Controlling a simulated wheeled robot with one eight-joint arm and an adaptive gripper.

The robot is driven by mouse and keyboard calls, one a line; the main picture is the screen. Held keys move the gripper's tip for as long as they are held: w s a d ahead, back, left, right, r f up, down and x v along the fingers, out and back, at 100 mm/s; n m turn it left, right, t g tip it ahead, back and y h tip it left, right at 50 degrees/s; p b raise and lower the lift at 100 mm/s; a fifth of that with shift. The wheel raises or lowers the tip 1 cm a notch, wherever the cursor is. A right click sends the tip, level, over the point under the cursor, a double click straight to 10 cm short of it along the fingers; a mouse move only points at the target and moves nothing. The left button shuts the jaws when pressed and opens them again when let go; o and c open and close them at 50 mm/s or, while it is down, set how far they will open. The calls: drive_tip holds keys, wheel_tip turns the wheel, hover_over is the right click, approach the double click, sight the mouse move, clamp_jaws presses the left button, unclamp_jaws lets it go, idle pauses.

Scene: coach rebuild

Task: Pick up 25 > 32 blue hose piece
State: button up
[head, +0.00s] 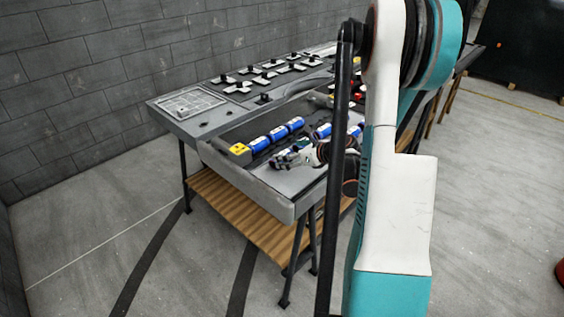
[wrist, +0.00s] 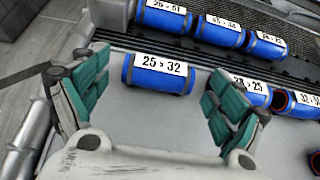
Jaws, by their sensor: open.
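The blue hose piece labelled "25 > 32" (wrist: 158,74) lies on the grey tray surface, upper middle of the wrist view. Its white label faces up and reads clearly. My gripper (wrist: 158,102) is open, with one teal-padded finger to the left of the piece and one to the right. The piece lies a little beyond the fingertips, and nothing is held. In the head view my gripper (head: 285,158) is low over the tray; the arm and gripper make the labelled piece hard to tell there.
Another blue piece (wrist: 248,88) lies close by the right finger. A row of blue pieces (wrist: 215,30) rests on a dark ribbed strip beyond. In the head view, a yellow block (head: 239,149) sits at the left of the row in the grey tray (head: 285,211). A workbench with fittings (head: 190,103) stands behind.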

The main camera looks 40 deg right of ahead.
drive_tip(key=b+x, duration=0.1)
drive_tip(key=x, duration=0.1)
drive_tip(key=b+x, duration=0.1)
drive_tip(key=x, duration=0.1)
drive_tip(key=shift+f, duration=0.4)
drive_tip(key=shift+w+f, duration=0.1)
drive_tip(key=shift+w, duration=0.3)
drive_tip(key=shift+c, duration=0.5)
drive_tip(key=c, duration=0.8)
